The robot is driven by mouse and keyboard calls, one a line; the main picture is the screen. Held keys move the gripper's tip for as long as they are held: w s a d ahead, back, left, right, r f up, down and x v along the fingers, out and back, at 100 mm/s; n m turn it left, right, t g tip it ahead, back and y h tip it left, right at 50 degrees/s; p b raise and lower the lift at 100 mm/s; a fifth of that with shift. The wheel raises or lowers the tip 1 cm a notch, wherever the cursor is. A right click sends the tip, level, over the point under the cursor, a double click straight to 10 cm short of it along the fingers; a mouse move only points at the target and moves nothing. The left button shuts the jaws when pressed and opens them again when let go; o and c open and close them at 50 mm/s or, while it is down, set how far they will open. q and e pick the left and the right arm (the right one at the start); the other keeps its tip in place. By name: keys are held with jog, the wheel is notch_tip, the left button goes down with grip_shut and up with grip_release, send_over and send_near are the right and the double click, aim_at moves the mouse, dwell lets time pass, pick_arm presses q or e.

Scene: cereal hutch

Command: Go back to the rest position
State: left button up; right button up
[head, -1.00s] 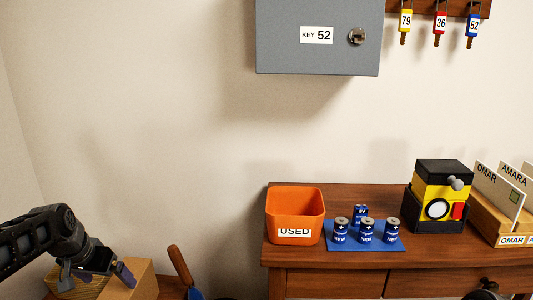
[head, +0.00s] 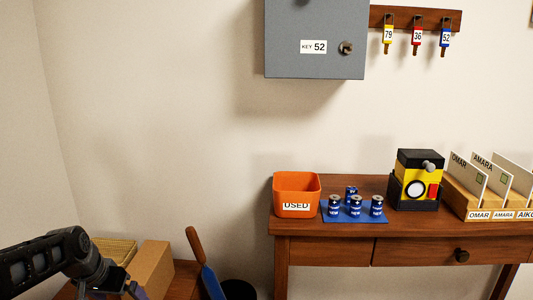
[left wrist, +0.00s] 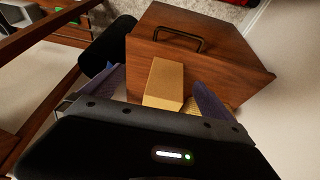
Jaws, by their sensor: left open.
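My left gripper (head: 125,292) is at the lower left of the head view, low beside the cardboard box (head: 150,269). In the left wrist view its two bluish fingers (left wrist: 160,95) stand apart with nothing held between them. The box (left wrist: 165,80) shows beyond the gap between the fingers, on a wooden cabinet with a dark handle (left wrist: 180,37). My right gripper is in neither view.
A wooden console table (head: 330,250) carries an orange USED bin (head: 296,190), several blue batteries (head: 355,206) on a blue mat, a yellow and black device (head: 417,182) and a card holder (head: 465,205). A grey key cabinet (head: 315,40) hangs above. A woven basket (head: 115,250) sits by the box.

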pick_arm(q)
jog(key=s+d+f+g+h, duration=0.1)
jog(key=s+d+f+h, duration=0.25)
jog(key=d+f, duration=1.7)
jog(key=s+d+f+n+g, duration=0.1)
jog(key=s+d+f, duration=0.55)
jog(key=s, duration=0.35)
jog(key=s+d+f+n+g, duration=0.1)
jog(key=s+d+f, duration=0.5)
jog(key=s, duration=0.5)
notch_tip(320, 180, up, 29)
jog(key=s+p, duration=0.1)
jog(key=p, duration=2.9)
jog(key=shift+d+g, duration=0.15)
jog(key=shift+g, duration=0.15)
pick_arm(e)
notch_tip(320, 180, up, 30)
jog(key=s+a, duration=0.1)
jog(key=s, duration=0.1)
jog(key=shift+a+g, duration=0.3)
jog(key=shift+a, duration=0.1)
pick_arm(q)
jog(key=shift+f, duration=0.1)
